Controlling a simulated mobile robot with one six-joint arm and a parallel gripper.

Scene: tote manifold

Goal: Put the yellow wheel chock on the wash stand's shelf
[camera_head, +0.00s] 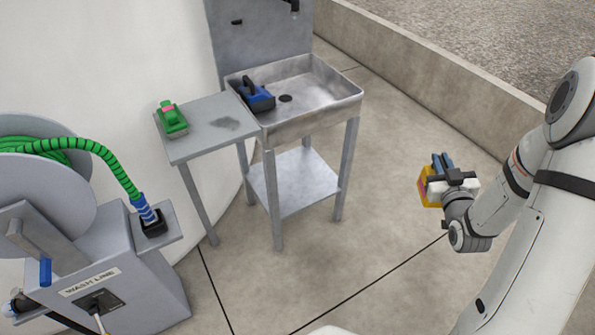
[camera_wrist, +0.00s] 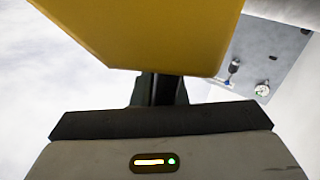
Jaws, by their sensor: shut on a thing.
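The yellow wheel chock (camera_head: 429,190) is held in my gripper (camera_head: 441,168), to the right of the wash stand and in the air. A pink patch shows on its side. In the wrist view the yellow chock (camera_wrist: 150,30) fills the top middle, between or in front of the dark fingers (camera_wrist: 158,90). My gripper is shut on it. The wash stand has a grey basin (camera_head: 325,92) on top and a flat lower shelf (camera_head: 300,183) between its legs. The visible part of the shelf is bare.
A blue and black tool (camera_head: 256,95) lies in the basin. A green brush-like thing with a pink top (camera_head: 172,121) sits on the side table (camera_head: 205,140). A wash-line hose reel (camera_head: 90,270) stands at left. The floor between stand and arm is clear.

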